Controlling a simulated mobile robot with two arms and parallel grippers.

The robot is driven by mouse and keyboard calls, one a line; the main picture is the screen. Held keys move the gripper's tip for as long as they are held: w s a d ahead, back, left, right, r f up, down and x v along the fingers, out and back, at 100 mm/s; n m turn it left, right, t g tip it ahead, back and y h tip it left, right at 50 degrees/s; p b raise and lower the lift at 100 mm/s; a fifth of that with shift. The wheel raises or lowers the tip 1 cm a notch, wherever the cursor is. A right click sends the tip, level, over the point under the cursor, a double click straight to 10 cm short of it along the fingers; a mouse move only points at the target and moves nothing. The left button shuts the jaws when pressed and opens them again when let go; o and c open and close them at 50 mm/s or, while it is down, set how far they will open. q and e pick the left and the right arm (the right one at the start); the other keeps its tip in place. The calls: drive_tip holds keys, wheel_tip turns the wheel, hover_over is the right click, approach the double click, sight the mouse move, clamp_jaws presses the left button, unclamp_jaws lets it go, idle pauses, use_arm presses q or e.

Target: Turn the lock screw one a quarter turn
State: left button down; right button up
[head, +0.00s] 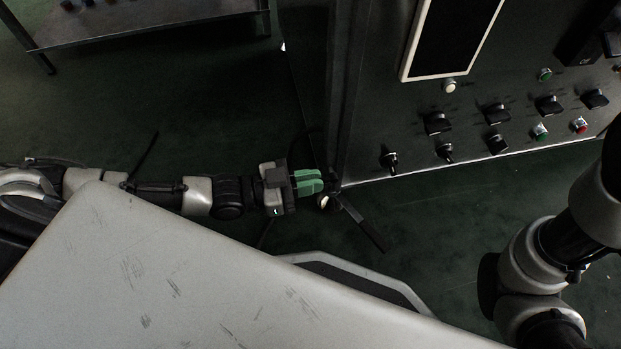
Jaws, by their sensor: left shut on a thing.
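My left gripper (322,181) reaches in from the left with its green fingers closed at the lower left edge of the dark control cabinet (350,90). The fingers are shut on a small dark part at that edge, which fits the lock screw. The fingers and the shade hide most of it, so I cannot tell its angle. Just below the fingertips is a small pale round part (323,201), with a dark flat lever (365,228) slanting down to the right. My right arm shows at the right edge, but its gripper is out of view.
The cabinet front carries a framed dark screen (452,35), several black rotary switches (437,123) and coloured buttons (580,125). A grey table (140,32) stands at the upper left. The dark green floor (150,100) is open between the table and my left arm.

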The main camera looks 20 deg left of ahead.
use_arm(q)
drive_tip(key=shift+f, duration=0.2)
drive_tip(key=shift+f+t+h, duration=0.55)
drive_tip(key=shift+t+h, duration=0.25)
drive_tip(key=shift+h, duration=0.3)
drive_tip(key=shift+w+d+f+t+h+b, duration=0.15)
drive_tip(key=shift+f+t+h, duration=0.15)
drive_tip(key=shift+h, duration=0.25)
drive_tip(key=shift+s+d+f+t+h+b, duration=0.1)
drive_tip(key=shift+f+t+h+b, duration=0.05)
drive_tip(key=shift+t+h, duration=0.4)
drive_tip(key=shift+w+d+f+t+h+b, duration=0.15)
drive_tip(key=shift+f+t+h, duration=0.1)
drive_tip(key=shift+h, duration=0.35)
drive_tip(key=shift+a, duration=0.15)
drive_tip(key=c, duration=1.2)
unclamp_jaws()
drive_tip(key=shift+r, duration=0.1)
